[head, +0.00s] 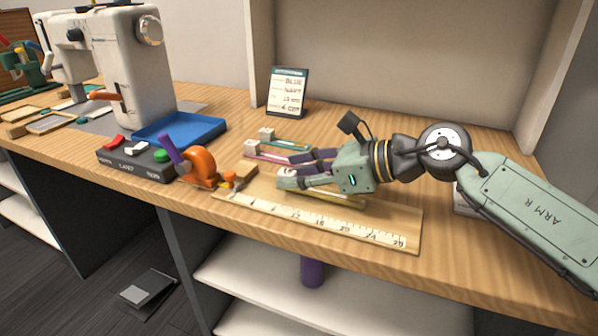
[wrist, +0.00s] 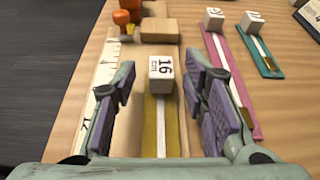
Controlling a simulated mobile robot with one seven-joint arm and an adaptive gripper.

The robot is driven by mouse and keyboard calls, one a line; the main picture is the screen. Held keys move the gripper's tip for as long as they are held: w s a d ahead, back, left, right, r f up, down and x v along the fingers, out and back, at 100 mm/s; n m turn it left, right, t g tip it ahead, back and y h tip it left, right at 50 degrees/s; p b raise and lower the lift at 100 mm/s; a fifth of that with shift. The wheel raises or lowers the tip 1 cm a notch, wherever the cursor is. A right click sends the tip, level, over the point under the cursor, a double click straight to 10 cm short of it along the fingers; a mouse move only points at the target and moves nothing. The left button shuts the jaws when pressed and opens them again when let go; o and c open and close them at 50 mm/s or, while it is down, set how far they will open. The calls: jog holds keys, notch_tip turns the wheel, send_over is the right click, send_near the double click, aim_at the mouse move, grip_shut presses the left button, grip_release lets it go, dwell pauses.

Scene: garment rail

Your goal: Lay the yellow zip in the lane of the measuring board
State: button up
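The yellow zip (wrist: 150,125) has a white end block (wrist: 160,67) marked 16 cm and a pale centre strip. In the head view, the yellow zip (head: 338,195) shows behind the ruler strip of the measuring board (head: 412,222), partly hidden by my gripper. My gripper (head: 290,170) is low over the board, its fingers pointing left. In the wrist view, my gripper (wrist: 160,78) is open, with a purple-padded finger on each side of the zip and visible gaps to its end block. I cannot tell whether the zip lies fully down in the lane.
A wooden block (wrist: 158,29) stands beyond the zip's end block. Magenta (wrist: 228,80) and teal (wrist: 260,52) zips lie to the right in the wrist view. An orange tape dispenser (head: 200,165), blue tray (head: 185,129) and card (head: 287,90) stand around.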

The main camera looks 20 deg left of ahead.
jog(key=shift+r, duration=0.15)
notch_tip(320, 180, up, 4)
jog(key=r, duration=0.1)
send_over(360, 204)
jog(key=shift+f, duration=0.25)
